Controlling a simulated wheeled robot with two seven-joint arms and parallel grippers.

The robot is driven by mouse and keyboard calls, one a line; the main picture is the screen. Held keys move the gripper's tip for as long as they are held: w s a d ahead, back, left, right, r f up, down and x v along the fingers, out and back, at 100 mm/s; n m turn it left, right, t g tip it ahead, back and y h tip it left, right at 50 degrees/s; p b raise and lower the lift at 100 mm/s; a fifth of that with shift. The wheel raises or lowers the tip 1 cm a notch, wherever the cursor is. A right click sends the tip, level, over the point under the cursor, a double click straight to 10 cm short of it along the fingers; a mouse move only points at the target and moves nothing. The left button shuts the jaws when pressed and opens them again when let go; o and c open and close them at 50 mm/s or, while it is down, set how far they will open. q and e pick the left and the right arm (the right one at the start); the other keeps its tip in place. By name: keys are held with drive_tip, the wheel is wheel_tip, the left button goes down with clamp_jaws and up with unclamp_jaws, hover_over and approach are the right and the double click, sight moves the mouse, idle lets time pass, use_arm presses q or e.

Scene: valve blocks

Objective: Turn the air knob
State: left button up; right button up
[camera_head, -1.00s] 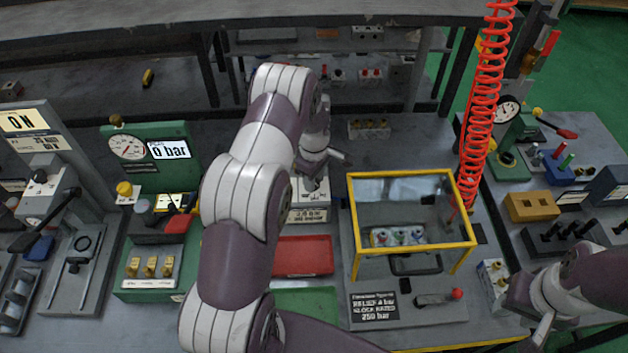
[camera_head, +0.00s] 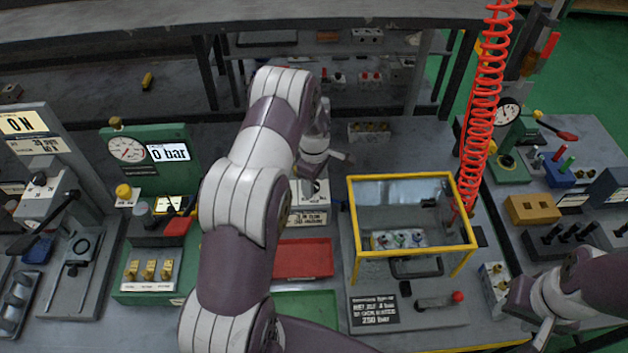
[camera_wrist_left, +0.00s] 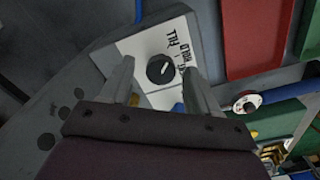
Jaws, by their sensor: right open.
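A round black knob (camera_wrist_left: 160,69) with a white pointer line sits on a white plate (camera_wrist_left: 140,47) marked FILL and HOLD in the left wrist view. My left gripper (camera_wrist_left: 158,76) is open, with one finger on each side of the knob in that view and a gap to it on both sides. Whether the fingertips reach down to the knob's height I cannot tell. In the head view my left gripper (camera_head: 325,170) is over the white-topped block behind the red tray, and my arm hides part of it. My right gripper (camera_head: 543,333) is open and low at the right.
A red tray (camera_head: 303,258) and a green tray (camera_head: 305,303) lie in front of the block. A yellow-framed clear guard (camera_head: 412,176) stands to the right. A green gauge panel (camera_head: 190,133) reading 0 bar stands left. A red coiled hose (camera_head: 484,110) hangs at right.

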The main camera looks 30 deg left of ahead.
use_arm(q)
drive_tip(key=shift+r, duration=0.4)
wheel_tip(320, 180, up, 12)
drive_tip(key=b, duration=0.3)
drive_tip(key=s+d+m, duration=0.6)
drive_tip(key=s+m, duration=0.3)
drive_tip(key=s, duration=0.1)
drive_tip(key=s+d+r+m+t, duration=0.1)
drive_tip(key=s+d+m, duration=0.5)
drive_tip(key=s+m, duration=0.3)
drive_tip(key=shift+s+d+r, duration=0.15)
drive_tip(key=shift+s+r, duration=0.1)
drive_tip(key=shift+s, duration=0.5)
